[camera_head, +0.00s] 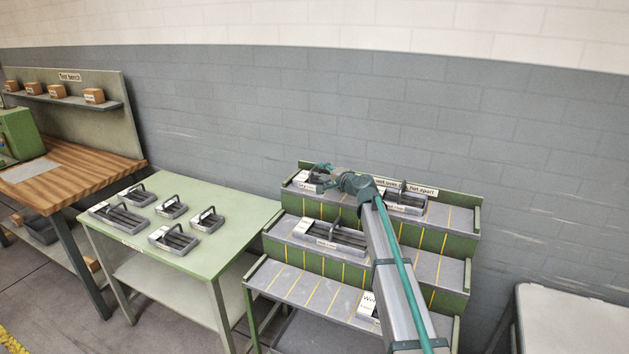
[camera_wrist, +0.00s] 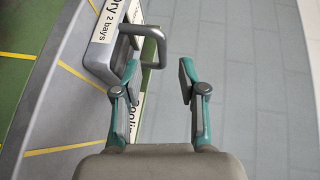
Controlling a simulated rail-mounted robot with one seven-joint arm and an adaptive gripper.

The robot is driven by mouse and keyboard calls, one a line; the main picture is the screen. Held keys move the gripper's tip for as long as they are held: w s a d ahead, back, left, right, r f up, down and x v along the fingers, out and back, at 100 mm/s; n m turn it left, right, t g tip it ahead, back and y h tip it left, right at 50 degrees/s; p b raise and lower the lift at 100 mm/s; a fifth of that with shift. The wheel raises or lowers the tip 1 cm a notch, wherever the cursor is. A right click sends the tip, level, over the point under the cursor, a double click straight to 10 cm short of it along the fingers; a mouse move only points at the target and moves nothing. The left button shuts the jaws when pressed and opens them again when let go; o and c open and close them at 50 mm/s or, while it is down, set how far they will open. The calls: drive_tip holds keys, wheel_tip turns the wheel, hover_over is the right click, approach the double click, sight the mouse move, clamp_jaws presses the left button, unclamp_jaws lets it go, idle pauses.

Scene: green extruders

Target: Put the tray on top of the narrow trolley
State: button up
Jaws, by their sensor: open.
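Several grey trays with loop handles and white labels are in view. One tray (camera_head: 306,183) sits at the left end of the top step of a green stepped rack (camera_head: 473,275). My gripper (camera_head: 322,168) is at this tray, open and holding nothing. In the wrist view the fingers (camera_wrist: 157,75) are apart, and the tray's handle (camera_wrist: 160,40) reaches toward the gap between them. The tray's label (camera_wrist: 104,20) reads partly "ory 2 bays". I cannot tell which thing is the narrow trolley; a pale-topped stand (camera_head: 570,320) is cut off at the lower right.
Other trays stand on the rack: one on the top step (camera_head: 405,203), one on the middle step (camera_head: 330,237), one low down (camera_head: 368,306), partly behind my arm. A green table (camera_head: 235,205) holds several trays. A wooden test bench (camera_head: 85,165) stands at far left.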

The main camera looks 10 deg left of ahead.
sight(315, 168)
drive_tip(key=shift+x, duration=0.9)
drive_tip(key=p+x, duration=0.2)
drive_tip(key=x, duration=0.1)
drive_tip(key=p+x, duration=0.1)
drive_tip(key=shift+w+r, duration=0.3)
drive_tip(key=shift+w, duration=0.1)
drive_tip(key=shift+w+a+f, duration=0.2)
drive_tip(key=shift+w+a, duration=0.05)
clamp_jaws()
